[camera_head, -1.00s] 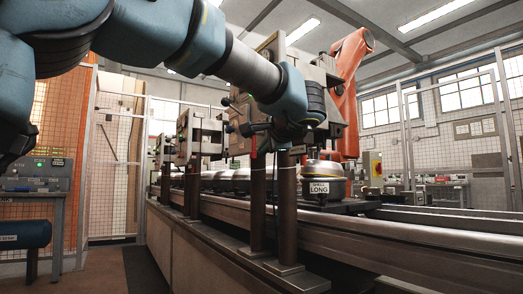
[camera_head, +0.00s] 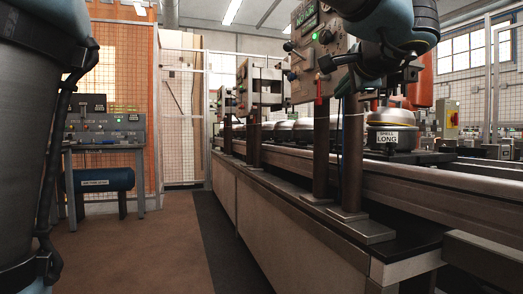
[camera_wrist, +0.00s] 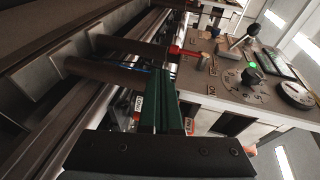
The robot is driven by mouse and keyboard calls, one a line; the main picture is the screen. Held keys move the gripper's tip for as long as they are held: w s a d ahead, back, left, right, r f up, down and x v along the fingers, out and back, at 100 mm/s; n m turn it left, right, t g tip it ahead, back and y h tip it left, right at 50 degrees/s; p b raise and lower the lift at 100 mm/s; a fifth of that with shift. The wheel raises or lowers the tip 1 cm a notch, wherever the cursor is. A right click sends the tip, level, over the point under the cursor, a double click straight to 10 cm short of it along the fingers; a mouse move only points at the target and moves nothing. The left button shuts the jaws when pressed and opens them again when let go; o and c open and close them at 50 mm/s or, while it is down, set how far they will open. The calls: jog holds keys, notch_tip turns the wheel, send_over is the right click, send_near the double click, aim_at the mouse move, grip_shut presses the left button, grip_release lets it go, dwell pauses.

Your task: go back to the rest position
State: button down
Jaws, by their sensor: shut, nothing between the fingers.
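My gripper (camera_wrist: 162,88) shows in the wrist view as two dark green fingers lying together, with nothing held. It is beside a control panel (camera_wrist: 240,80) with a green light, knobs and a lever. In the camera_head view my blue arm (camera_head: 395,22) reaches in at the top right, in front of the panel's right side (camera_head: 312,50).
The conveyor line (camera_head: 290,200) runs from the right foreground into the distance, with posts (camera_head: 321,150) carrying panels. A bench with controls (camera_head: 105,130) and a blue cylinder (camera_head: 98,180) stand at left. The floor (camera_head: 150,240) between is clear.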

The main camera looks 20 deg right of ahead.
jog(key=w+a+f+n+g+y, duration=0.3)
jog(key=w+a+f, duration=0.3)
jog(key=a+f, duration=0.45)
jog(key=w+a+f+n+g+y, duration=0.25)
jog(key=w+a+f, duration=0.5)
jog(key=f, duration=0.55)
jog(key=s+a+f+n+g, duration=0.45)
jog(key=a+f+n, duration=0.25)
jog(key=a+f, duration=0.5)
jog(key=s+a+f+n+g, duration=0.4)
jog(key=a+f+n, duration=0.45)
jog(key=a, duration=0.75)
notch_tip(320, 180, up, 36)
jog(key=s+m+p, duration=0.1)
jog(key=p, duration=3.5)
jog(key=shift+t+h, duration=0.4)
jog(key=shift+h, duration=0.05)
jog(key=shift+d, duration=0.1)
